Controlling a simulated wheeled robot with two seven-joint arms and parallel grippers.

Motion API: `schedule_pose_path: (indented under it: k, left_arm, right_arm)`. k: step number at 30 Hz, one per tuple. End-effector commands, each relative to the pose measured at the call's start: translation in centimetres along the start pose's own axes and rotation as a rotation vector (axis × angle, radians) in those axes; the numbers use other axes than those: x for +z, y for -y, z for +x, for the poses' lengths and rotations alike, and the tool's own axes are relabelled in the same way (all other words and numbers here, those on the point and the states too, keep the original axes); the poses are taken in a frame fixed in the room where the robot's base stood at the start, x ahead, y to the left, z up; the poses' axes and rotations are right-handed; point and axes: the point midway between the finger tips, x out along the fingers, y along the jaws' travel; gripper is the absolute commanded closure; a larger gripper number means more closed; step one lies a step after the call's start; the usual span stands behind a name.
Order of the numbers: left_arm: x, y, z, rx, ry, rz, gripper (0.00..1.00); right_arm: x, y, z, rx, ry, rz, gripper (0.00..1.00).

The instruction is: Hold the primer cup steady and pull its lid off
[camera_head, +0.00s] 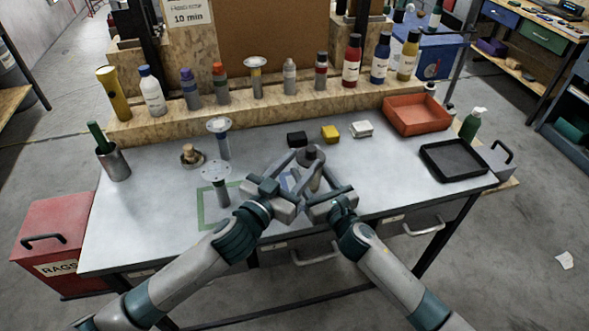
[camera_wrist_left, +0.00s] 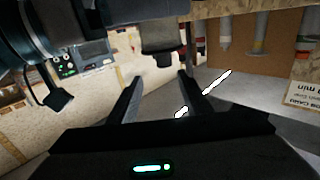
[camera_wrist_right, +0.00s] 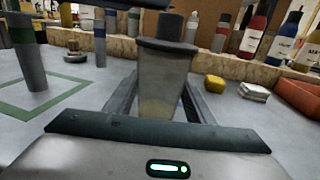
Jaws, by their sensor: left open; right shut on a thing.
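The primer cup (camera_wrist_right: 163,85) stands out in the right wrist view as a tapered grey cup, upright between the fingers of my right gripper (camera_wrist_right: 158,92), which is shut on its body. A dark lid (camera_wrist_right: 167,46) with a round knob (camera_wrist_right: 171,26) sits on the cup's rim. In the head view the lid (camera_head: 311,158) shows over the bench, with the cup partly hidden by the fingers. My left gripper (camera_wrist_left: 158,84) is open and empty; its fingertips are near the lid's knob (camera_wrist_left: 167,60), which hangs inverted in the left wrist view, with a gap between.
Black, yellow and white blocks (camera_head: 330,133) lie behind the cup. A red tray (camera_head: 448,122) and a black tray (camera_head: 482,160) are at right. Flanged posts (camera_head: 222,143) stand at left beside a green square outline (camera_head: 203,208). Several bottles line the back ledge (camera_head: 180,127).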

Motion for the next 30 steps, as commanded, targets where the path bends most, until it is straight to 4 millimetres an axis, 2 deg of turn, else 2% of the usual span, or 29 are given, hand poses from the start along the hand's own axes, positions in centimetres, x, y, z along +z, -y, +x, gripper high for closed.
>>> schedule_pose_path:
  k: [5,17,23,30]
  left_arm:
    - [1.4,0.7,-1.0,-0.033,0.051,-0.016,0.55]
    - [1.5,0.8,-0.9,-0.034,0.053,-0.016,0.55]
    - [1.5,0.9,0.1,-0.035,0.052,-0.015,0.55]
    - [1.6,0.9,2.9,-0.033,0.051,-0.015,0.55]
  right_arm:
    - [0.0,0.0,0.0,0.0,0.0,0.0,0.91]
    - [0.0,0.0,0.0,0.0,0.0,0.0,0.91]
    - [0.0,0.0,0.0,0.0,0.0,0.0,0.91]
    - [0.0,0.0,0.0,0.0,0.0,0.0,0.91]
